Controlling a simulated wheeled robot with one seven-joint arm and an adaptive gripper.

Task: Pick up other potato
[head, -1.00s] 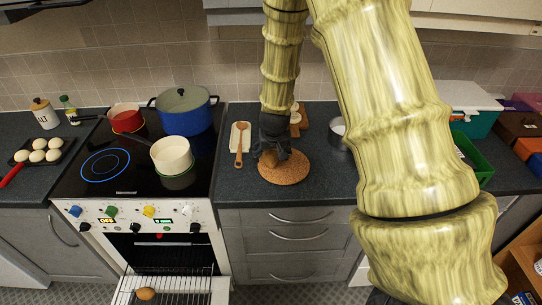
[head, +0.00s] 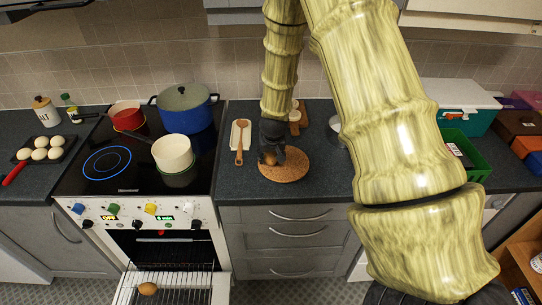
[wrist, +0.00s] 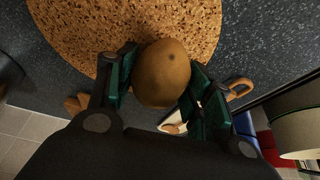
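A brown potato (wrist: 162,73) sits between the green-padded fingers of my gripper (wrist: 160,88) in the wrist view, with a pad against each side. In the head view my dark gripper (head: 270,155) points down at the left part of a round cork mat (head: 289,170); the potato is mostly hidden there. The mat also shows behind the potato in the wrist view (wrist: 85,25). I cannot tell whether the potato touches the mat. Another potato (head: 148,289) lies on the wire rack (head: 190,284) of the open oven.
A white tray with a wooden spoon (head: 240,143) lies left of the mat. Pots, including a blue one (head: 186,112) and a cream one (head: 172,154), stand on the hob. A green crate (head: 466,155) is at the right. The counter's front strip is clear.

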